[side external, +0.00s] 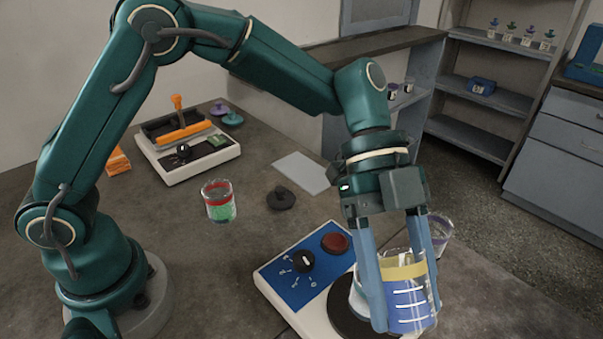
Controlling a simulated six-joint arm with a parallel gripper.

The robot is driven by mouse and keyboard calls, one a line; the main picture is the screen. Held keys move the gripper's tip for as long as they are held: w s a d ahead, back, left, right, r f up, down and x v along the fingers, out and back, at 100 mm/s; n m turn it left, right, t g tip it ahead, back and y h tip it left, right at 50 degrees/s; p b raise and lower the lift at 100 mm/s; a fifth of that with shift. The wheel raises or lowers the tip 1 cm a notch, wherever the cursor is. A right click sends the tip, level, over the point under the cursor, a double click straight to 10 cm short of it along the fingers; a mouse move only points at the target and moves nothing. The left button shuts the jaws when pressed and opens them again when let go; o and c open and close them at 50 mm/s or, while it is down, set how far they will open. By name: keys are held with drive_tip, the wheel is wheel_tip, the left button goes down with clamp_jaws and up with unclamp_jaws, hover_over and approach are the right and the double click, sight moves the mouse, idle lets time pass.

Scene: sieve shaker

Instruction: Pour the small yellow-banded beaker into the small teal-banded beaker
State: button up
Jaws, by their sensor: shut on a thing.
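My gripper (407,311) is shut on the yellow-banded beaker (405,272), with one finger on each side of it. The beaker is clear with white marks, blue contents and a yellow band near the top. It looks close to upright, in front of the dark round plate of a blue-and-white device. Whether it touches the plate cannot be told. A pale glass edge shows beside the left finger, partly hidden by the finger and the held beaker. I cannot make out a teal band on any beaker.
The blue-and-white device (283,272) has a knob and red button. A purple-banded beaker (441,232) stands just behind the right finger. A red-banded beaker (219,203) with green contents stands left, near a dark knobbed disc (281,199). The table's front right is clear.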

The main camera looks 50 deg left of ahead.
drive_tip(key=shift+r+g+h, duration=0.3)
drive_tip(key=shift+g+h, duration=0.1)
drive_tip(key=shift+h, duration=0.4)
drive_tip(key=shift+f+g+h, duration=0.4)
drive_tip(key=shift+h, duration=0.3)
idle(0.7)
drive_tip(key=shift+w+a+r+g+h, duration=0.1)
drive_tip(key=shift+r+g+h, duration=0.3)
drive_tip(key=shift+h, duration=0.35)
drive_tip(key=shift+a+r+g+h, duration=0.1)
drive_tip(key=shift+r+g+h, duration=0.25)
drive_tip(key=shift+h, duration=0.4)
idle(3.3)
drive_tip(key=shift+a+f, duration=0.1)
drive_tip(key=shift+f, duration=0.15)
idle(0.8)
